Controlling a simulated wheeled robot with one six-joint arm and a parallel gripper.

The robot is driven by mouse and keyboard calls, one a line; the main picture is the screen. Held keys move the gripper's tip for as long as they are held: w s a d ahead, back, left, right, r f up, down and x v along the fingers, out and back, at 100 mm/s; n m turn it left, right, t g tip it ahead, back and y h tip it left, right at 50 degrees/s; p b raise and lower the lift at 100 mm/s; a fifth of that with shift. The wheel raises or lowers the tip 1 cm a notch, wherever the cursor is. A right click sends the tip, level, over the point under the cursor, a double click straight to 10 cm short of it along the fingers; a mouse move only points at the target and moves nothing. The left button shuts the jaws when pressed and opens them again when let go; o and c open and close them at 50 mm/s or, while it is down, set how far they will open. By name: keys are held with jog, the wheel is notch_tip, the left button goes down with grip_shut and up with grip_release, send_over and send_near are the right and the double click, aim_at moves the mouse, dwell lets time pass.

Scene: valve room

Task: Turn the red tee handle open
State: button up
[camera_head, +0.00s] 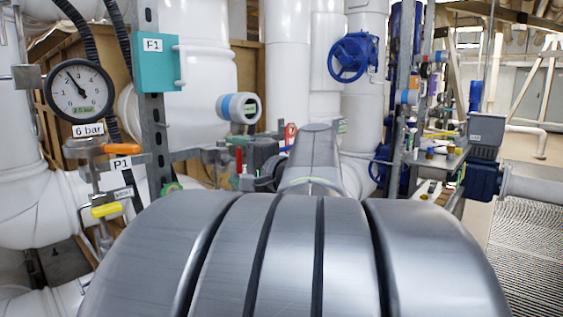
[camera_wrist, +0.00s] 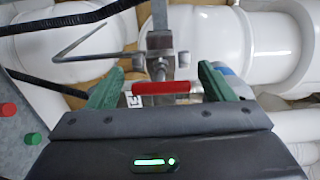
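The red tee handle (camera_wrist: 161,87) is a short red bar lying crosswise in the wrist view, in front of a grey metal fitting and stem (camera_wrist: 159,55). My gripper (camera_wrist: 160,84) is open, with one green finger to the left of the bar and one to the right. A gap shows between each finger and the bar's ends; I cannot tell the depth between them. In the camera_head view, a small upright red piece (camera_head: 239,159) shows left of my arm's end, and it may be the same handle. My arm hides much of that area.
A pressure gauge (camera_head: 79,92), an orange handle (camera_head: 121,148) and a yellow handle (camera_head: 106,210) are at the left. A teal box (camera_head: 157,63) hangs on a post. A blue handwheel (camera_head: 353,57) stands behind. In the wrist view, a bent metal rod (camera_wrist: 92,38) and black cable (camera_wrist: 75,20) lie upper left.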

jog(key=p+v, duration=0.1)
jog(key=v, duration=1.2)
jog(key=shift+s+d, duration=0.25)
jog(key=shift+d, duration=0.05)
dwell(0.3)
jog(key=b+x, duration=0.1)
jog(key=x, duration=1.1)
jog(key=shift+x, duration=0.8)
jog(key=shift+d, duration=0.1)
